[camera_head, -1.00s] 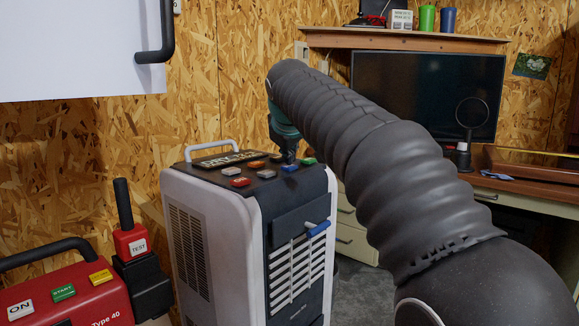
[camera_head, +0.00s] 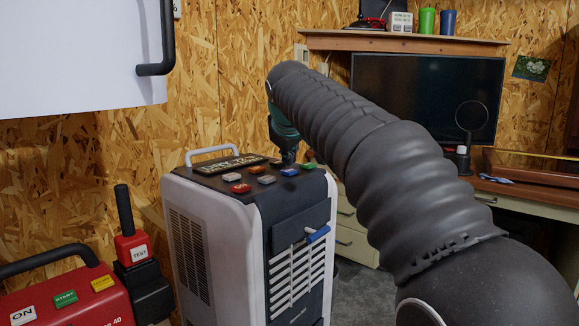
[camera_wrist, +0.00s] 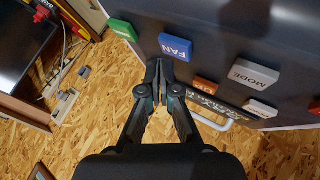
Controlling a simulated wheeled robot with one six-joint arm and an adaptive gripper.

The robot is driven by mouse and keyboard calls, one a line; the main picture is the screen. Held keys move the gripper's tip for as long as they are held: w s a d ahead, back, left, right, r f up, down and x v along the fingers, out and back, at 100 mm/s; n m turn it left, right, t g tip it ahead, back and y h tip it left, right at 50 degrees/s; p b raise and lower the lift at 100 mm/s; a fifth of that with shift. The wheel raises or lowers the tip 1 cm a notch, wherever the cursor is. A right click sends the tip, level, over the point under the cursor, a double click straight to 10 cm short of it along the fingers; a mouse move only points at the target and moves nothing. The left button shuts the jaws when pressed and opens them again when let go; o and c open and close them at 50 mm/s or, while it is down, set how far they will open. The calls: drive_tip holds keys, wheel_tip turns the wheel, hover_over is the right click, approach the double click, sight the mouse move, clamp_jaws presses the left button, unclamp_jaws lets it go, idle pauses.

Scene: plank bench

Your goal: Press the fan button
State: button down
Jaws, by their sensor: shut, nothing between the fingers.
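The fan button is a blue block marked FAN (camera_wrist: 175,47) on the dark top panel of a white and black appliance. It also shows in the head view (camera_head: 290,172). My gripper (camera_wrist: 159,66) is shut and empty. In the wrist view its fingertips lie right beside the edge of the blue button. In the head view my gripper (camera_head: 289,158) points down just above the button. I cannot tell whether it touches it.
A green button (camera_wrist: 123,30) sits beside the blue one. An orange button (camera_wrist: 205,85) and a white MODE button (camera_wrist: 254,74) are on the other side. The appliance has a white handle (camera_head: 212,150) at the back. A red machine (camera_head: 85,306) stands at the left.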

sight(289, 171)
drive_tip(key=shift+r, duration=0.25)
wheel_tip(289, 171, up, 5)
drive_tip(key=p, duration=0.5)
